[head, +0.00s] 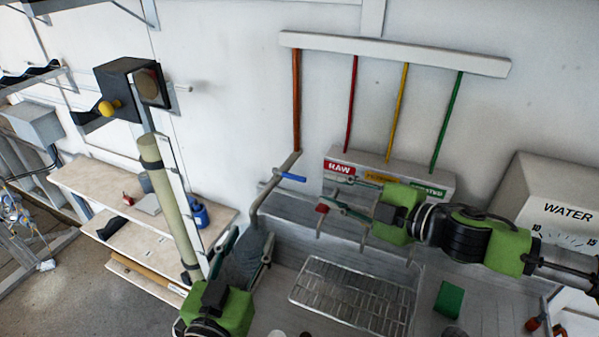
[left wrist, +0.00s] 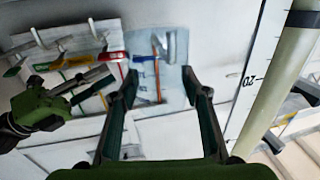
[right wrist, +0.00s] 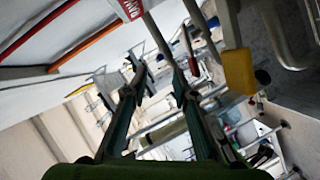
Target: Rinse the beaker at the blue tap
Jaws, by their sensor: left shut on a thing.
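The beaker (head: 246,256) is clear grey glass, and my left gripper (head: 245,252) is shut around its sides. In the left wrist view the beaker (left wrist: 165,88) stands between the two fingers (left wrist: 158,105). The blue tap (head: 290,177) has a blue lever on a bent grey pipe, above and to the right of the beaker. The beaker is apart from the blue lever; whether its mouth is under the spout I cannot tell. My right gripper (head: 340,195) points left, with its fingers apart and empty, beside the red-handled tap (head: 322,208).
A wire drying rack (head: 350,298) lies right of the beaker over the grey sink. A green sponge (head: 449,299) is further right. A pale upright column (head: 170,195) stands close left of the left gripper. A WATER box (head: 560,205) is at the right. Wooden shelves (head: 90,190) are at the left.

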